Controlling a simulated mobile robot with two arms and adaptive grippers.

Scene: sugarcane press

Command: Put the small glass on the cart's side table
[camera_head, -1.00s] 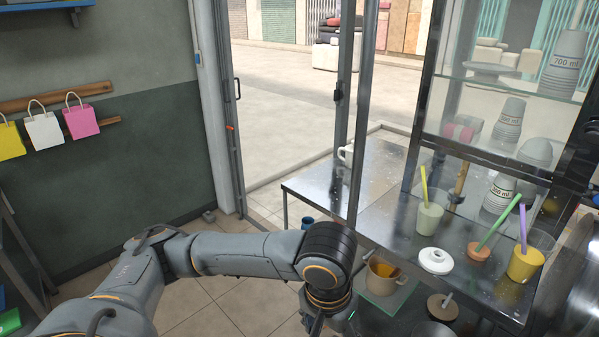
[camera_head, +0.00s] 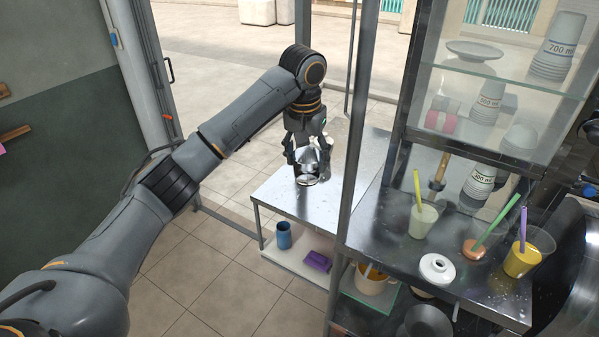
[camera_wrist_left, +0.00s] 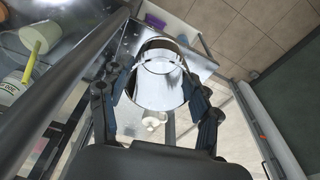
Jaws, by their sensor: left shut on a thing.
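The small glass (camera_head: 307,180) is clear and shiny. It is in my left gripper (camera_head: 308,158), whose fingers are shut on its sides. In the left wrist view the glass (camera_wrist_left: 160,88) sits between the two fingers (camera_wrist_left: 160,95), its round rim pointing away from the wrist. The metal side table (camera_head: 278,197) is below it, and the glass appears over its left part. I cannot tell whether its base touches the table top. My right gripper is not in view.
A white mug (camera_wrist_left: 154,121) is close by the glass. A blue cup (camera_head: 283,236) and a purple block (camera_head: 317,261) are on the lower shelf. A metal post (camera_head: 354,150) stands right of the gripper. The table's front part is clear.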

